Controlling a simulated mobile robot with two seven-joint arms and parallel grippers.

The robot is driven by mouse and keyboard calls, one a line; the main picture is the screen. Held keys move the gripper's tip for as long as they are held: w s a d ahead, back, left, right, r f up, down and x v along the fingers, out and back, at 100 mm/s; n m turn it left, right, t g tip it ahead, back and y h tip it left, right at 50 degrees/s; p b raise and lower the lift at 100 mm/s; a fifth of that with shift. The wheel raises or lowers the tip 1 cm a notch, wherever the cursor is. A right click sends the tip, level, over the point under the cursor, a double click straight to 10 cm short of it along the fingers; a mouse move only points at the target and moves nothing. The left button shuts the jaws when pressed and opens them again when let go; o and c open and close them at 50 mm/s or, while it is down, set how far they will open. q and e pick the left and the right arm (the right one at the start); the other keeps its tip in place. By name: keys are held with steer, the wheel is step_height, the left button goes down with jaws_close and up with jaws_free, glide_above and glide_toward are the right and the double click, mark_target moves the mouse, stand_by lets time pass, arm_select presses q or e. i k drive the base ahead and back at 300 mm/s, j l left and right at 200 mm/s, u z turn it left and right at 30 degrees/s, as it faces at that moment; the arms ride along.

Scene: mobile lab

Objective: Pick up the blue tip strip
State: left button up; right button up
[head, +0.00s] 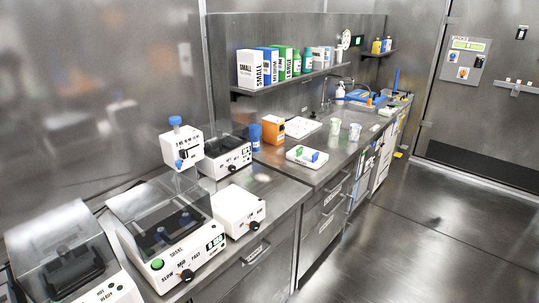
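A small blue piece (313,156), which looks like the blue tip strip, stands on a white tray (293,157) on the steel counter in the middle of the head view. A similar green piece (299,152) stands just left of it on the same tray. Both are small, so their exact shape is hard to tell. Neither of my grippers is in view.
An orange box (271,130) and a blue container (255,136) stand behind the tray. White cups (335,127) stand to its right. Lidded machines (166,226) fill the near left counter. A shelf (290,83) hangs above. The floor (400,240) at right is clear.

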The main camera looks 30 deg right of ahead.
mark_target(314, 157)
steer(key=l+u, duration=1)
steer(key=l, duration=0.25)
steer(key=k+l+u, duration=0.2)
steer(key=l, duration=0.3)
steer(key=l+u, duration=0.15)
steer(key=l, duration=0.3)
steer(key=k+l+u, duration=0.15)
steer(key=l, duration=0.3)
steer(key=k+l, duration=0.1)
steer(key=l, duration=0.25)
steer(key=k+l, duration=0.15)
steer(key=l, duration=0.25)
steer(key=k+l+u, duration=0.1)
steer(key=l, duration=0.25)
steer(key=k+l, duration=0.15)
steer(key=l, duration=0.2)
steer(key=k+l, duration=0.1)
steer(key=l, duration=0.3)
